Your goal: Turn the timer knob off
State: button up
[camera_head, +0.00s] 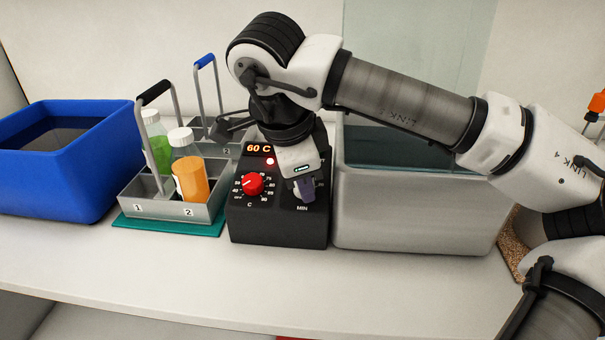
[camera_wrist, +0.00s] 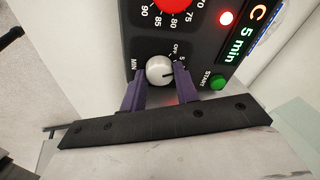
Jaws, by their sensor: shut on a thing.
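The black control box (camera_head: 280,225) stands on the white counter in the head view. Its timer knob (camera_wrist: 159,71) is the pale round one by the "MIN" and "OFF" marks in the wrist view, and the display (camera_wrist: 243,40) there reads "5 min". My gripper (camera_wrist: 160,82) has its two purple fingers on either side of the timer knob, shut on it. In the head view my gripper (camera_head: 304,188) is at the front right of the box and hides the timer knob. The red temperature knob (camera_head: 252,184) is left of it, under a "60 C" display.
A metal carrier (camera_head: 205,213) with bottles of green and orange juice stands on a teal mat left of the box. A blue bin (camera_head: 95,165) is at far left. A grey tank (camera_head: 415,215) is close on the right. The counter front is clear. A green start button (camera_wrist: 217,83) sits beside my fingers.

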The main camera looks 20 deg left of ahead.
jog(key=n, duration=0.3)
jog(key=shift+n, duration=0.3)
jog(key=shift+n+t+y, duration=0.3)
jog(key=shift+n+y, duration=0.2)
jog(key=shift+n, duration=1.3)
jog(key=o, duration=1)
jog(key=shift+c, duration=0.2)
jog(key=v, duration=1.3)
jog(key=shift+s+r+p, duration=0.15)
jog(key=shift+r+p, duration=0.2)
jog(key=shift+s, duration=0.1)
